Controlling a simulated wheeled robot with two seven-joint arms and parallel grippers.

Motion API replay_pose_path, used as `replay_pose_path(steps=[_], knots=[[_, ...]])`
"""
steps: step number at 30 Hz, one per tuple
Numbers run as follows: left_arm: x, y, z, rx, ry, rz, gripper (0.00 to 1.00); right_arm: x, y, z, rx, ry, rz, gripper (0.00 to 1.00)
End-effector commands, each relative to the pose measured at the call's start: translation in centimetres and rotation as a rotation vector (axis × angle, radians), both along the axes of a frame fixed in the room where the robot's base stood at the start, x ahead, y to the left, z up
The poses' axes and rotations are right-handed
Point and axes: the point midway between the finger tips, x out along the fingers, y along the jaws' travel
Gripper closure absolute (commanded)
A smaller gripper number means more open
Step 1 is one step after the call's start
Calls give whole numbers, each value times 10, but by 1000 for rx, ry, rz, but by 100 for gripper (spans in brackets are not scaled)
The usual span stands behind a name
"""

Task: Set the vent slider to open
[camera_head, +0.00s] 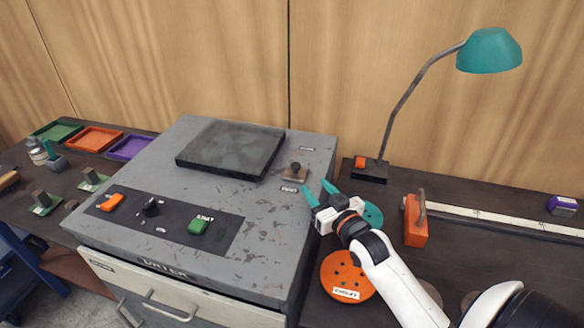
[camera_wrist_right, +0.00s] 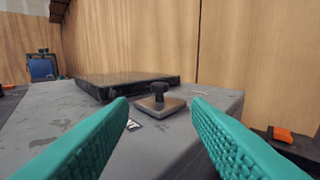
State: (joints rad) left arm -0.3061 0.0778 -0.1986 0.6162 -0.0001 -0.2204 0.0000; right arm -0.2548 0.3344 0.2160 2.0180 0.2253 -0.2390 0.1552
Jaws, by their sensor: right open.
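The vent slider looks to be the small dark knob (camera_head: 296,167) on a brownish metal plate (camera_head: 295,175) at the right side of the grey machine's top (camera_head: 262,205). Small labels lie beyond and in front of it, too small to read. In the right wrist view the knob (camera_wrist_right: 158,92) stands upright on its plate (camera_wrist_right: 163,107), centred beyond the fingertips. My right gripper (camera_head: 319,191) is open and empty, its teal fingers pointing at the knob from the front right, apart from it. My left gripper is out of view.
A front panel holds an orange switch (camera_head: 111,202), a black knob (camera_head: 151,208) and a green switch (camera_head: 198,226). A teal lamp (camera_head: 489,51), orange block (camera_head: 415,221) and orange disc (camera_head: 345,274) are at the right.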

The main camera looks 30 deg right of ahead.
Motion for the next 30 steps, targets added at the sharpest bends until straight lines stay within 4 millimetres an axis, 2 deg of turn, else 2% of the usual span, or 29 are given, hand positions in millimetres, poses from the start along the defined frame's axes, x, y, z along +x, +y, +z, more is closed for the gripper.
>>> replay_pose_path(steps=[12, 16, 22, 30], knots=[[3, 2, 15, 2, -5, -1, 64, 78, -6, 4, 0, -2, 0, 55], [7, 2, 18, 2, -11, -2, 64, 97, -7, 3, 0, 0, 0, 55], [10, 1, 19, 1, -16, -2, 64, 112, -8, 2, -1, 0, 0, 55], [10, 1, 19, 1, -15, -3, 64, 114, -8, 1, -1, 0, 1, 55]])
